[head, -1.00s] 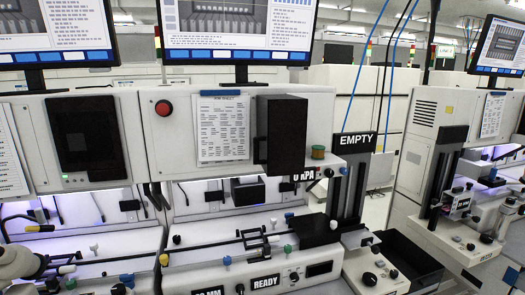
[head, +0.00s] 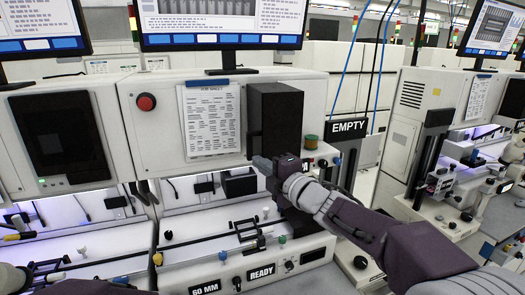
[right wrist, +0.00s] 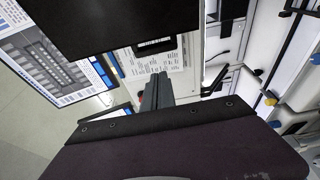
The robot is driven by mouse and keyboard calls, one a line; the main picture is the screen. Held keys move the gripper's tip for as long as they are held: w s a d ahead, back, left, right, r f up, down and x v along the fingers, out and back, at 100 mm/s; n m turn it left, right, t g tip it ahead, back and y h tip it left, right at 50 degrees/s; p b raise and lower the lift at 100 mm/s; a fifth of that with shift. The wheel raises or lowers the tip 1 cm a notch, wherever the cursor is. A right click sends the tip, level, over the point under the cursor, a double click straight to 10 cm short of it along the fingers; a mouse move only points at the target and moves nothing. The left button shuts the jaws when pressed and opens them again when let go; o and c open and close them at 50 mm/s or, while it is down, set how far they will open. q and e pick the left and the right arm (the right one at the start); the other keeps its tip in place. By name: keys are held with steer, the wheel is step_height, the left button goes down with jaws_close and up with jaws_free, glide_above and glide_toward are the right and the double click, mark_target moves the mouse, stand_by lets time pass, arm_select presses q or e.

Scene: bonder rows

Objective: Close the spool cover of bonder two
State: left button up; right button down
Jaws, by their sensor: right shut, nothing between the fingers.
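The spool cover (head: 276,118) of the middle bonder is a black box-like panel on the right part of its white front, standing out from it. It looks open. My right gripper (head: 261,162) is shut and empty, just below the cover's lower left edge. Contact cannot be told. In the right wrist view the shut fingers (right wrist: 157,90) point towards the machine front, with a large black panel (right wrist: 110,22), apparently the cover, above them.
A paper sheet (head: 209,119) and a red button (head: 146,102) are left of the cover. A small spool (head: 310,141) and an EMPTY sign (head: 347,128) are to its right. A monitor (head: 222,24) stands above. Rods and knobs fill the worktop below.

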mark_target(262, 154)
steer(key=w+p, duration=0.4)
steer(key=w, duration=0.2)
steer(key=shift+w+a+r, duration=0.1)
steer(key=shift+a, duration=0.05)
steer(key=shift+d, duration=0.4)
steer(key=shift+w+a+f, duration=0.1)
steer(key=shift+f, duration=0.1)
